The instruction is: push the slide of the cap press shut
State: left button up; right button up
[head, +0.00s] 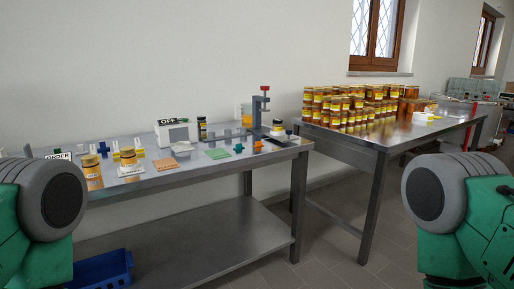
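The cap press (257,118) appears to be the grey upright device near the right end of the nearer steel table (225,178). It has a tall post with a red part (265,88) at its top and a grey base. The slide is too small to make out for certain, and I cannot tell how far it is open. Large green and grey links of my arms show at the left and right edges, well short of the table. Neither gripper is in the picture.
Jars (92,172), coloured pads (217,153) and a small box marked OFF (178,132) stand left of the press. A second table (380,135) behind right carries many stacked honey jars (345,108). A blue crate (103,270) sits low at left.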

aim_at(282, 137)
jog(key=i+u, duration=0.1)
jog(key=i, duration=1.05)
